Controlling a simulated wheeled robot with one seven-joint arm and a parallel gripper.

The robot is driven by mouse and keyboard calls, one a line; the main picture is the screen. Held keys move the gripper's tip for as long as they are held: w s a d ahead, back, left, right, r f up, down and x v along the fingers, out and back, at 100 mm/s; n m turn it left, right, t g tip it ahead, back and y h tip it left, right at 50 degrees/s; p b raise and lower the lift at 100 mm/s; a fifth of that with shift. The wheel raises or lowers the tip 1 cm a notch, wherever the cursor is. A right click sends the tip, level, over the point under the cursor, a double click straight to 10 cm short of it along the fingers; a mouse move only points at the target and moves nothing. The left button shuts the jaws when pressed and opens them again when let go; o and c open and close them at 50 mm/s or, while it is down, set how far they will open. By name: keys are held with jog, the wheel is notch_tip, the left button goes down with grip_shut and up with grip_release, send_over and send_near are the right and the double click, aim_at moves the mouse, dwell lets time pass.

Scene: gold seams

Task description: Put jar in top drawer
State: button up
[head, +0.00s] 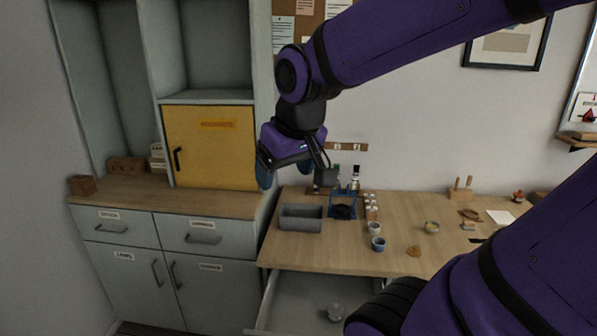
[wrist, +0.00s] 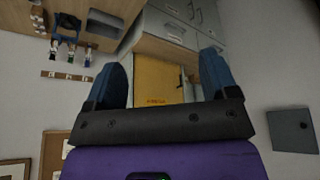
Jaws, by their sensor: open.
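A clear, rounded jar-like object (head: 335,312) is inside the pulled-out pale drawer (head: 292,301) under the wooden table, at the bottom of the head view. My arm hides the drawer's right part. My gripper (head: 288,170) is raised above the table's left end, beside the yellow cabinet door, well above and away from the drawer. In the wrist view my gripper (wrist: 165,78) has its two blue fingers wide apart with nothing between them. Neither the jar nor the open drawer can be made out in the wrist view.
The yellow door (head: 212,147) is shut above a grey cabinet with shut drawers (head: 203,236).

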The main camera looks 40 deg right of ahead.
jog(key=s+a+r+n, duration=0.1)
jog(key=s+a+r, duration=0.1)
jog(key=s, duration=0.5)
jog(key=shift+a+r+t+y, duration=0.3)
jog(key=shift+a+r+y, duration=0.1)
jog(key=shift+a, duration=0.3)
dwell(0.5)
